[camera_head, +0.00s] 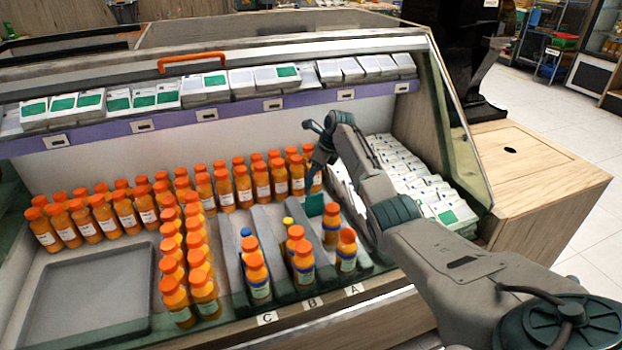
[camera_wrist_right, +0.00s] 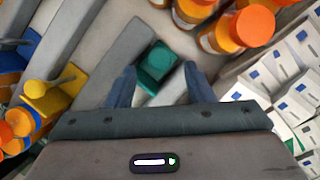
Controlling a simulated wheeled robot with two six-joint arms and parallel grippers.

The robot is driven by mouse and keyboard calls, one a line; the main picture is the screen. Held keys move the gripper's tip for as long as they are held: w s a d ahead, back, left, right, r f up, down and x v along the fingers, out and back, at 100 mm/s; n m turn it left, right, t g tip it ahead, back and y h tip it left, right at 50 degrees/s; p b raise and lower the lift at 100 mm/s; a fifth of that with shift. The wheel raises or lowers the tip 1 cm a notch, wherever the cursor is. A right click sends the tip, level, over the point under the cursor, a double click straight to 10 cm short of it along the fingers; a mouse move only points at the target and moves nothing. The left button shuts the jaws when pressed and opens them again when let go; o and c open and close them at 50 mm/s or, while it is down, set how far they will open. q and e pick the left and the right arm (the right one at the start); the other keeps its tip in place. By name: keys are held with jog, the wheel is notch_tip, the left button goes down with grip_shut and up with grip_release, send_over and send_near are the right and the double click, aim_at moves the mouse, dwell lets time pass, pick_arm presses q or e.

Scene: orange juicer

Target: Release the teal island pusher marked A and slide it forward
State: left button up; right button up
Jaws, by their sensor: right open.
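The teal pusher (camera_head: 314,205) sits at the back of lane A, behind orange-capped juice bottles (camera_head: 346,256). In the right wrist view the teal pusher (camera_wrist_right: 157,62) lies between the two blue finger tips of my right gripper (camera_wrist_right: 159,70). The fingers stand apart on either side of it, and a gap shows on the right side. In the head view my right gripper (camera_head: 317,172) points down just above the teal pusher. My left gripper is not in view.
Lane B holds a yellow pusher (camera_head: 288,221) and lane C a blue pusher (camera_head: 246,232), both with bottles in front. Grey dividers separate the lanes. Several bottles (camera_wrist_right: 245,22) stand close behind. White cartons (camera_head: 410,178) lie to the right. An empty grey tray (camera_head: 92,290) lies left.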

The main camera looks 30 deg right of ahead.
aim_at(311, 197)
jog(key=shift+x, duration=1.8)
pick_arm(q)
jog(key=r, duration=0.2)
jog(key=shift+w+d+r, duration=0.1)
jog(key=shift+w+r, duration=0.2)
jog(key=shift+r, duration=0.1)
pick_arm(e)
grip_shut()
